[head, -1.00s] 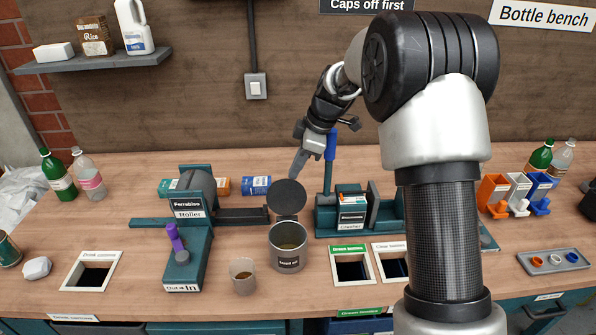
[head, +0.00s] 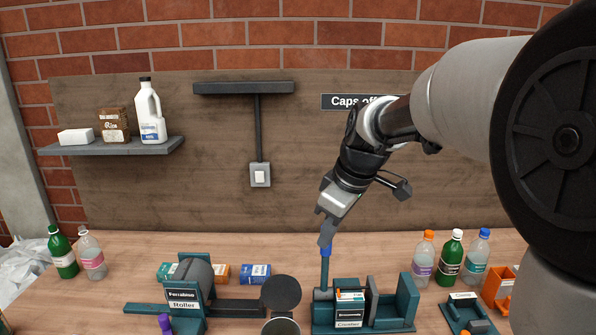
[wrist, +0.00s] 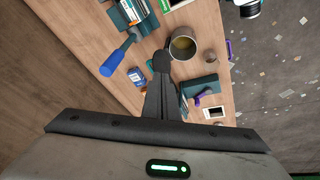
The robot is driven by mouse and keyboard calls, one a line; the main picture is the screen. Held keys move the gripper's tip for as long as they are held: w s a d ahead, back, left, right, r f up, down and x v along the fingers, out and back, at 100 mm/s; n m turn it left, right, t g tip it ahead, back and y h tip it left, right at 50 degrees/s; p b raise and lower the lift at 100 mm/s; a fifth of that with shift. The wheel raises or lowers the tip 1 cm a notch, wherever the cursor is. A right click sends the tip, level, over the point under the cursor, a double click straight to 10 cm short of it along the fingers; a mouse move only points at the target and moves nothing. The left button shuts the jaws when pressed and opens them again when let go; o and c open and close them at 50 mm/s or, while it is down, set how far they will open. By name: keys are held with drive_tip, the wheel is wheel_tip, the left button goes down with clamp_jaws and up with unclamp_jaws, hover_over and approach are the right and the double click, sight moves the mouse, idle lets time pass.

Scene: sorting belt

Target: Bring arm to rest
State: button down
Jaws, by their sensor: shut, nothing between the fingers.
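My gripper (head: 326,233) is shut and empty. In the head view it points down, just above or in front of the blue-handled lever of the crusher (head: 348,322); I cannot tell how far apart they are. In the wrist view my gripper (wrist: 162,62) shows as closed dark fingers pointing toward the bench. The blue lever handle (wrist: 117,58) is to its left there, and the open round bin (wrist: 183,46) lies just beyond its tips. My arm reaches in from the right of the head view.
The roller (head: 184,295) stands left of the crusher. Several bottles, including a green one (head: 449,258), stand at the back right. A shelf (head: 112,148) with goods hangs on the left wall. The air left of my gripper is clear.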

drive_tip(key=s+d+r+m+t+h, duration=0.1)
drive_tip(key=s+d+m, duration=0.3)
drive_tip(key=s, duration=0.7)
drive_tip(key=s+d+m+t+h+p, duration=0.1)
drive_tip(key=s+d+m, duration=0.3)
drive_tip(key=s+m, duration=0.3)
drive_tip(key=s, duration=0.4)
drive_tip(key=shift+s+r, duration=0.35)
